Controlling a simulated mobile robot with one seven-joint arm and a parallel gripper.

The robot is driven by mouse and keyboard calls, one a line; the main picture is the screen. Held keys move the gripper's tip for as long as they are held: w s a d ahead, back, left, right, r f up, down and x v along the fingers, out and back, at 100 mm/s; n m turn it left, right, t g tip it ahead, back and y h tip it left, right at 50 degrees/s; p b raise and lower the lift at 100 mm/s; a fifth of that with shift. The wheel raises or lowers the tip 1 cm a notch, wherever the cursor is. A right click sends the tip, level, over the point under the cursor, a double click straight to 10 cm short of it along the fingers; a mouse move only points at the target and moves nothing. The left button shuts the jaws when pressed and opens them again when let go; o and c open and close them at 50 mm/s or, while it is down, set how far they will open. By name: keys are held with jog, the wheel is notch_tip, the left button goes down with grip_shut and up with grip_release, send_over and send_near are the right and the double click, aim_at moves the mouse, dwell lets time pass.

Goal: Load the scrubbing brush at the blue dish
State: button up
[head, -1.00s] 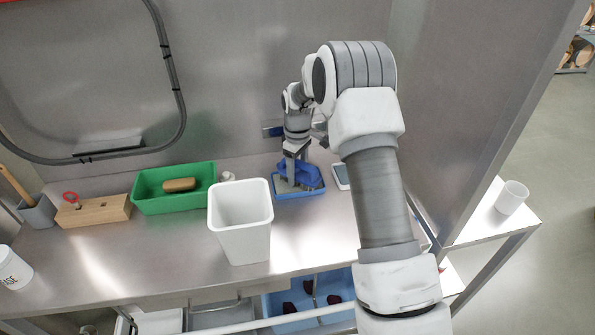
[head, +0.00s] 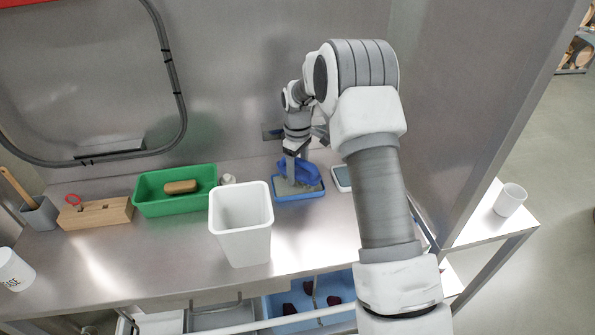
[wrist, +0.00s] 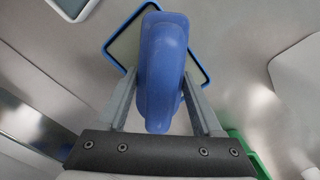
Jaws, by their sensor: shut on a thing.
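The scrubbing brush, a blue-backed brush (head: 303,172), is held between the fingers of my gripper (head: 291,174). In the wrist view the blue brush (wrist: 163,70) fills the space between the two grey fingers, and my gripper (wrist: 160,110) is shut on it. The blue dish (head: 312,195) is a shallow blue-rimmed tray with a greyish inside, on the steel counter. The brush is over the dish; its underside is hidden, so I cannot tell whether it touches. The dish's blue rim (wrist: 118,62) shows behind the brush in the wrist view.
A white bin (head: 242,225) stands in front left of the dish. A green tray (head: 150,200) with a brown brush (head: 180,187) is further left, beside a wooden block (head: 98,213). A small white-rimmed dish (head: 341,178) is just right of the blue dish.

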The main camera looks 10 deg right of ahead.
aim_at(297, 159)
jog(key=shift+r+p, duration=1.45)
jog(key=shift+r, duration=1.25)
jog(key=s+f+m, duration=0.1)
jog(key=s+m, duration=0.8)
jog(key=s, duration=0.7)
jog(key=shift+s+f, duration=0.15)
jog(key=shift+s, duration=0.1)
